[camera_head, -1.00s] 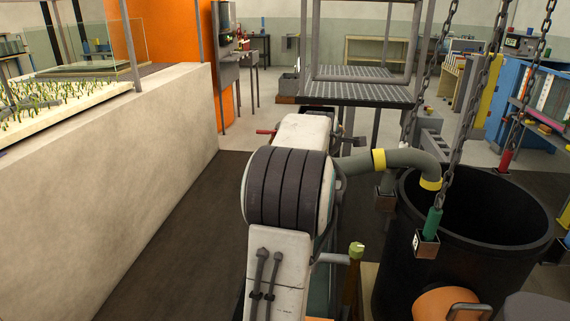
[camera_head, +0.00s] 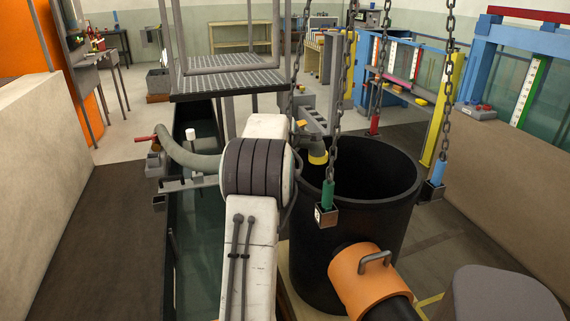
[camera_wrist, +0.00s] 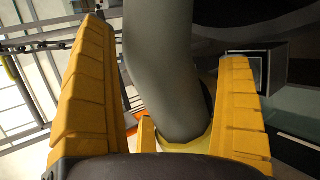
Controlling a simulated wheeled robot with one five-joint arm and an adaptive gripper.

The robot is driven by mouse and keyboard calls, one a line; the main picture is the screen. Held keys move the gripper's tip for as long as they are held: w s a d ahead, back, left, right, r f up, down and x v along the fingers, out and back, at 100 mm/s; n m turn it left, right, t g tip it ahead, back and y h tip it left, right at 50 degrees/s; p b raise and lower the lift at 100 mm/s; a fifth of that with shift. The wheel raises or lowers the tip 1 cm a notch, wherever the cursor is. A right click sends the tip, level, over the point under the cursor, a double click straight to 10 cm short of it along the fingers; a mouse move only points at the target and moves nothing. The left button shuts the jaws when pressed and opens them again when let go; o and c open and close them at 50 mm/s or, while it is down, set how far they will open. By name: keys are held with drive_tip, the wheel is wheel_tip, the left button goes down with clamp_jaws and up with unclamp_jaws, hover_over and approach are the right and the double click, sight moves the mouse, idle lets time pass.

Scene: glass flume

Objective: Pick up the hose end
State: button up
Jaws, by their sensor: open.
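The grey hose (camera_head: 190,155) shows left of my arm in the head view and passes behind it. Its end (camera_head: 318,150), with a yellow collar, points down at the far left rim of the black tub (camera_head: 385,240). In the wrist view the hose (camera_wrist: 158,60) runs between the two yellow fingers of my gripper (camera_wrist: 165,45), with the yellow collar (camera_wrist: 192,143) low in the picture. The fingers are open on either side of the hose. In the head view my arm hides most of the gripper.
Chains with coloured sleeves (camera_head: 328,193) hang around the tub. An orange cylinder with a handle (camera_head: 370,280) is in front of it. A grated metal platform (camera_head: 228,83) stands behind my arm. A pale wall (camera_head: 40,130) is at left; dark floor lies beside it.

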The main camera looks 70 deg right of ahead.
drive_tip(key=c, duration=1.2)
drive_tip(key=shift+r, duration=0.15)
drive_tip(key=shift+c, duration=0.8)
drive_tip(key=shift+r, duration=0.1)
